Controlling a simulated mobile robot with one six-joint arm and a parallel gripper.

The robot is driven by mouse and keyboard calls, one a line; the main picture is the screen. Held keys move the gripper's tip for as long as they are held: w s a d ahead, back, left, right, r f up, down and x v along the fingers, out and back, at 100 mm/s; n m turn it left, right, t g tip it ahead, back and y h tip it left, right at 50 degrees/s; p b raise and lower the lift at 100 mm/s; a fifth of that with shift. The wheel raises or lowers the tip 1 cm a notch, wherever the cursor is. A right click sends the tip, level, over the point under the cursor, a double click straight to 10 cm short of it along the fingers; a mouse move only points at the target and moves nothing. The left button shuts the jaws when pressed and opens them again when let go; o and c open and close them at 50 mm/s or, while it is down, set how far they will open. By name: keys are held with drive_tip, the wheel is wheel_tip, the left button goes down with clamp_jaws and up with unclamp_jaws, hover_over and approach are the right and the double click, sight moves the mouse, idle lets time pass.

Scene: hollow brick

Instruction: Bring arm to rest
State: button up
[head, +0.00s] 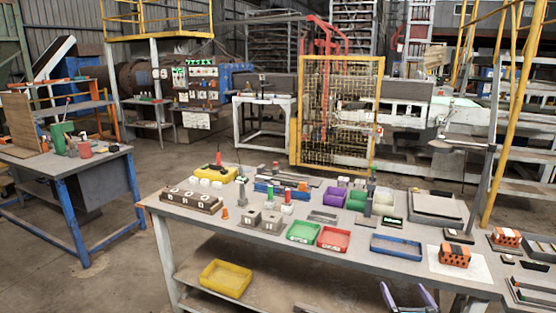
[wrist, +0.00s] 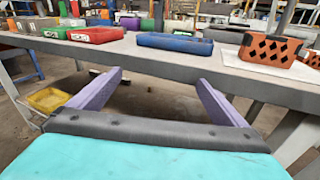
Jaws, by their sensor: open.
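My gripper (head: 407,290) shows at the bottom edge of the head view, in front of the workbench (head: 290,257). In the wrist view my gripper (wrist: 160,77) has its two purple fingers spread wide, with nothing between them. The fingers are just in front of the bench's front edge and below its top. An orange hollow brick (head: 455,257) with dark openings lies on a white sheet (head: 478,268) at the bench's right. In the wrist view the brick (wrist: 268,50) is beyond and to the right of the fingers, apart from them.
A blue tray (head: 397,246), a red tray (head: 333,239) and a green tray (head: 303,232) stand along the bench front. A yellow tray (head: 225,279) sits on the lower shelf. Another orange brick (head: 507,238) stands farther right. Floor shows between the fingers.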

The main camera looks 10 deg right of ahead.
drive_tip(key=w+a+f+m+g+y, duration=0.1)
drive_tip(key=w+a+f, duration=0.35)
drive_tip(key=a, duration=0.45)
drive_tip(key=w+a+f+m+g+y, duration=0.1)
drive_tip(key=w+a+f+m, duration=0.15)
drive_tip(key=a+f, duration=0.45)
drive_tip(key=s+a+f+m+g, duration=0.3)
drive_tip(key=a+f+m+g, duration=0.25)
drive_tip(key=a+f, duration=0.85)
drive_tip(key=s+a+f+m+g, duration=0.4)
drive_tip(key=s+f+m, duration=0.15)
drive_tip(key=s, duration=0.35)
drive_tip(key=s+a+f+m+g, duration=0.3)
drive_tip(key=s+a+f+m, duration=0.25)
drive_tip(key=s, duration=0.35)
drive_tip(key=s+a+r+m+g+y, duration=0.1)
drive_tip(key=s+a+m+g+y, duration=0.1)
drive_tip(key=s+m+g, duration=0.6)
drive_tip(key=s+a+m, duration=0.1)
drive_tip(key=s+m, duration=0.3)
drive_tip(key=s, duration=0.4)
